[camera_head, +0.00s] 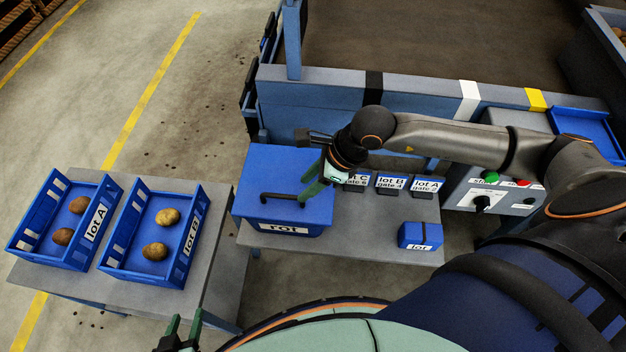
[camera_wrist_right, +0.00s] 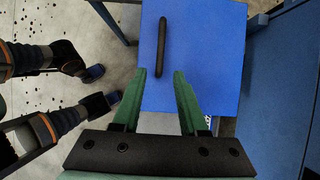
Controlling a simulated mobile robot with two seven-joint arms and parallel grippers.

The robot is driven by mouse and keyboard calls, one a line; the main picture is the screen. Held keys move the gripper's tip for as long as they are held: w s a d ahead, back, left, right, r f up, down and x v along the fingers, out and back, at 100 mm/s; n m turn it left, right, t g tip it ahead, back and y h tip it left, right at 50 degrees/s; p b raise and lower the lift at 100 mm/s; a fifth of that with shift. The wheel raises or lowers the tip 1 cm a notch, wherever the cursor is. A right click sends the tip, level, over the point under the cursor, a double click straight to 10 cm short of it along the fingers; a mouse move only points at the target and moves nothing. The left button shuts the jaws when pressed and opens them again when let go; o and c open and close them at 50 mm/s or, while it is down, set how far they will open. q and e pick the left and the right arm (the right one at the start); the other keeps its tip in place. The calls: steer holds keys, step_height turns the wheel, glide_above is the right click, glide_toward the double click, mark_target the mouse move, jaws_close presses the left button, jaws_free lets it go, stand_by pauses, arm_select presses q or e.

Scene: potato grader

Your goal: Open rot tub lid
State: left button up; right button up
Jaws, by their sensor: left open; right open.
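The rot tub (camera_head: 283,229) is a blue box with a white "rot" label, standing on a grey table. Its flat blue lid (camera_head: 270,172) is shut and has a black bar handle (camera_head: 284,198) near the front edge. In the right wrist view the lid (camera_wrist_right: 208,60) and the handle (camera_wrist_right: 162,46) show ahead of the fingers. My right gripper (camera_head: 312,186) is open above the right part of the lid, close to the handle's right end; its green fingers (camera_wrist_right: 160,78) hold nothing. My left gripper (camera_head: 184,328) is open and empty at the bottom edge, low in front of the tables.
Blue crates lot A (camera_head: 94,222) and lot B (camera_head: 183,243) hold potatoes on the left table. Labelled gate boxes (camera_head: 390,181) and a small blue lot box (camera_head: 420,235) stand right of the tub. A control box (camera_head: 497,190) with buttons is further right.

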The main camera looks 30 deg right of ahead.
mark_target(294, 197)
steer(key=b+x, duration=0.3)
steer(key=x, duration=0.1)
steer(key=shift+a+f, duration=0.1)
steer(key=shift+f, duration=0.3)
steer(key=shift+b+x, duration=1.1)
steer(key=shift+x, duration=0.05)
steer(key=shift+w+a, duration=0.1)
jaws_close()
stand_by(0.4)
